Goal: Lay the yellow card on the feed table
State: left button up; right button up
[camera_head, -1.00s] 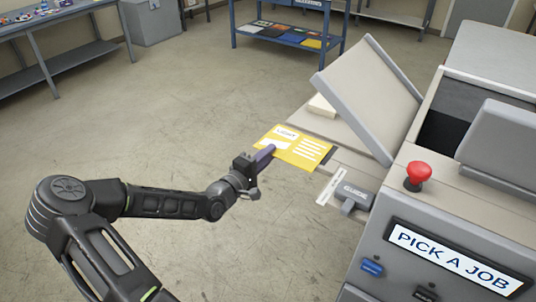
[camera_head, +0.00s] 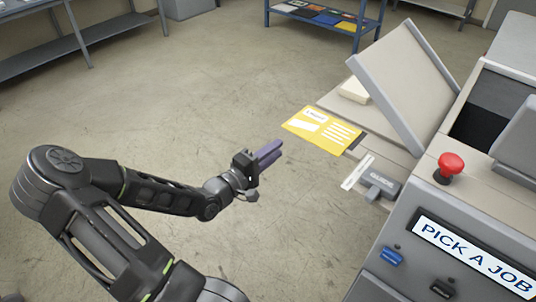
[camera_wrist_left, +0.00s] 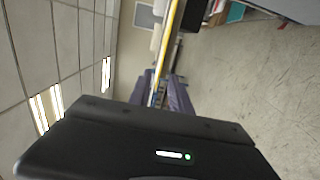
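The yellow card (camera_head: 318,129), with white print areas, lies flat on the feed table (camera_head: 385,147) of the machine. Its left part sticks out past the table's near left edge. My left gripper (camera_head: 276,150) has purple fingers, is open and empty, and is just left of the card, apart from it. In the left wrist view the card (camera_wrist_left: 168,45) shows edge-on as a thin yellow strip beyond the two parted fingers (camera_wrist_left: 168,92). My right gripper is not in view.
A grey guide (camera_head: 381,182) and a white scale strip (camera_head: 357,172) are in front of the card. A raised grey lid (camera_head: 405,75) stands behind it. A red button (camera_head: 451,164) is on the machine. Open floor is at the left; a blue rack (camera_head: 315,20) stands at the back.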

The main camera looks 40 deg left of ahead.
pick_arm(q)
jog(key=shift+s, duration=1.15)
jog(key=s+a+f+m+g+y, duration=0.2)
jog(key=s+a+f+g, duration=0.15)
jog(key=f, duration=0.45)
jog(key=d+f+m+g+h, duration=0.1)
jog(key=d+f+g, duration=0.3)
jog(key=d+f, duration=0.5)
jog(key=s+d+f+m+g+h, duration=0.1)
jog(key=s+d+f+m+g, duration=0.2)
jog(key=d, duration=0.7)
jog(key=s+d+f+m+g+h, duration=0.2)
jog(key=s+d+f+m, duration=0.3)
jog(key=d, duration=0.5)
jog(key=s+d+f+m+g+h, duration=0.1)
jog(key=s+d+f+m+g, duration=0.4)
jog(key=d, duration=0.5)
jog(key=shift+s+d+f+h, duration=0.15)
jog(key=shift+s+h, duration=0.25)
